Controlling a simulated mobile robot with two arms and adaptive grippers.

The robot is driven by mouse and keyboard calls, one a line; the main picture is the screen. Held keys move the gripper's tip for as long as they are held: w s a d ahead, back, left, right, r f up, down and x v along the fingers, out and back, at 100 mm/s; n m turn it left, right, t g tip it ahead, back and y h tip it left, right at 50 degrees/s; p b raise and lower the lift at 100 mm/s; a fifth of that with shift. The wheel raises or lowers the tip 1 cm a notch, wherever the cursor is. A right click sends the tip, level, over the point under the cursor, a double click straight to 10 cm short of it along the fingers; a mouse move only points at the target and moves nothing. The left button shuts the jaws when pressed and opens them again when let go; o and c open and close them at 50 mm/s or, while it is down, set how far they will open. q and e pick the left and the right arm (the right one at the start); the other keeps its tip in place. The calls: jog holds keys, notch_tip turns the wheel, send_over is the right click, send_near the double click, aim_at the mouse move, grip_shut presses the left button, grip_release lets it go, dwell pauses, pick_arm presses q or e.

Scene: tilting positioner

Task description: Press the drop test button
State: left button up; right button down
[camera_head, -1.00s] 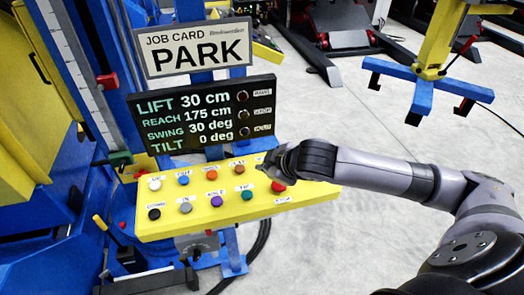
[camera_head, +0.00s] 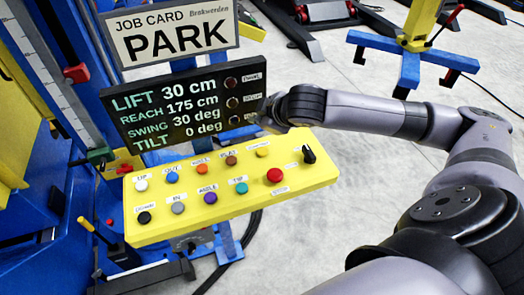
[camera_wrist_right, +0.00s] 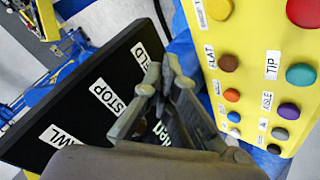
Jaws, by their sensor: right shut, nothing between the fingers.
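The yellow control panel (camera_head: 225,221) carries two rows of coloured buttons with small labels. A yellow button (camera_head: 262,152) is at the right end of its upper row; its label is too small to read surely, and I cannot confirm which button is the drop test one. The yellow button also shows in the wrist view (camera_wrist_right: 219,10). A red button (camera_head: 274,175) is in the lower row. My right gripper (camera_head: 268,114) is at the display's lower right corner, above the panel's upper edge. In the wrist view its fingers (camera_wrist_right: 163,82) are shut and empty. My left gripper is out of view.
A black knob (camera_head: 309,156) sticks up at the panel's right end. A job card (camera_head: 170,45) reads PARK.

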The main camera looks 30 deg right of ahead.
aim_at(260, 152)
notch_tip(260, 152, down, 3)
jog(key=b, duration=0.3)
jog(key=shift+f, duration=0.15)
notch_tip(260, 152, down, 3)
jog(key=b, duration=0.3)
jog(key=shift+f+b, duration=0.15)
jog(key=shift+b, duration=0.25)
jog(key=shift+f+b, duration=0.3)
jog(key=shift+f, duration=0.55)
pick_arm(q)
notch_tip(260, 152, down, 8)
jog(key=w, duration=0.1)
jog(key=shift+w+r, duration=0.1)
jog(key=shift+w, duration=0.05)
pick_arm(e)
jog(key=shift+f, duration=0.4)
